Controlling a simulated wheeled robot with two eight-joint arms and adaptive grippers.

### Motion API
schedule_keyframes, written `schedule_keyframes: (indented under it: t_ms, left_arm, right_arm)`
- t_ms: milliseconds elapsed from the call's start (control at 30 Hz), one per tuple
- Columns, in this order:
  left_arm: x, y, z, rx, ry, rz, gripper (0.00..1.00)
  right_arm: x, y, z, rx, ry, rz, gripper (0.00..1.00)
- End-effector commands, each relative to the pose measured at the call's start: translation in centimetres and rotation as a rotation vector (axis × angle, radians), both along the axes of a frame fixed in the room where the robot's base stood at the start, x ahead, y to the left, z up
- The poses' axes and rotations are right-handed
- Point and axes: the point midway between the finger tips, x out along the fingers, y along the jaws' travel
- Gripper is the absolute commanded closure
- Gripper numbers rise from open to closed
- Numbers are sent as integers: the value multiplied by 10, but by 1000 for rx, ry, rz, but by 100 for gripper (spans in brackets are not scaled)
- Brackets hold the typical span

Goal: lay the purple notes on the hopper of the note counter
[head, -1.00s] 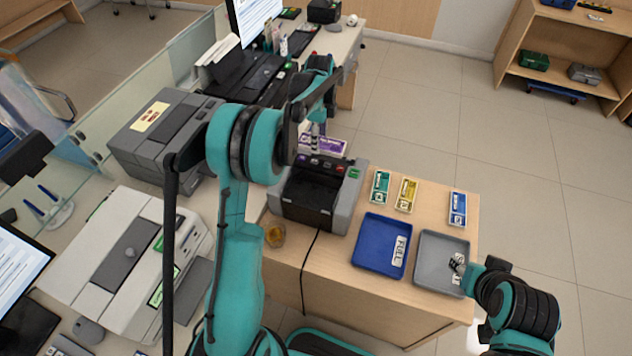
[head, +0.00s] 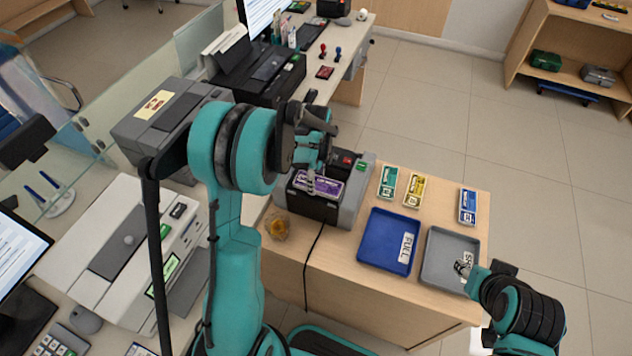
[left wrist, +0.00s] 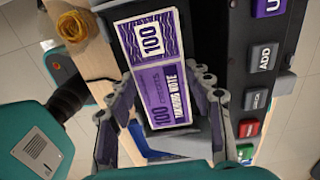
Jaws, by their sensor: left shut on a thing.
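The purple notes (head: 318,187) are a banded bundle marked 100. In the left wrist view the purple notes (left wrist: 155,70) lie between the fingers of my left gripper (left wrist: 165,110). My left gripper (head: 313,180) is shut on them and holds them over the dark hopper of the note counter (head: 352,207). I cannot tell whether the notes touch the hopper. The note counter's buttons (left wrist: 258,100) show beside the notes in the wrist view. My right gripper (head: 463,266) is over the grey tray; its fingers are too small to tell open or shut.
A blue tray (head: 370,258) marked FULL and a grey tray (head: 432,277) lie right of the counter. Green (head: 387,182), yellow (head: 414,190) and blue (head: 467,206) note bundles lie behind them. A coil of yellow bands (head: 278,226) sits at the table's left.

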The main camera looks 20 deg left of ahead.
Motion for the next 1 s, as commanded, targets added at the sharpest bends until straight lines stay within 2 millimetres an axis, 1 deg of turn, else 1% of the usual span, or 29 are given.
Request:
schedule_keyframes:
  t_ms: [33,233,367,400,467,733,833,933,1000]
  left_arm:
    - [0,0,-4,0,0,0,80]
    - [0,0,-3,0,0,0,80]
    - [0,0,-7,0,0,0,80]
    - [0,0,-6,0,0,0,44]
    - [0,0,-6,0,0,0,28]
    - [0,0,-5,0,0,0,28]
    - [0,0,-2,0,0,0,28]
    - [0,0,9,0,0,0,28]
    - [0,0,22,0,0,0,28]
  right_arm:
    - [0,0,-2,0,0,0,60]
    - [0,0,-1,0,0,0,60]
    - [0,0,-5,0,0,0,60]
    - [0,0,-4,0,0,0,60]
    - [0,0,-4,0,0,0,60]
    - [0,0,-3,0,0,0,60]
    - [0,0,0,0,0,0,60]
    - [0,0,3,0,0,0,60]
    - [0,0,7,0,0,0,60]
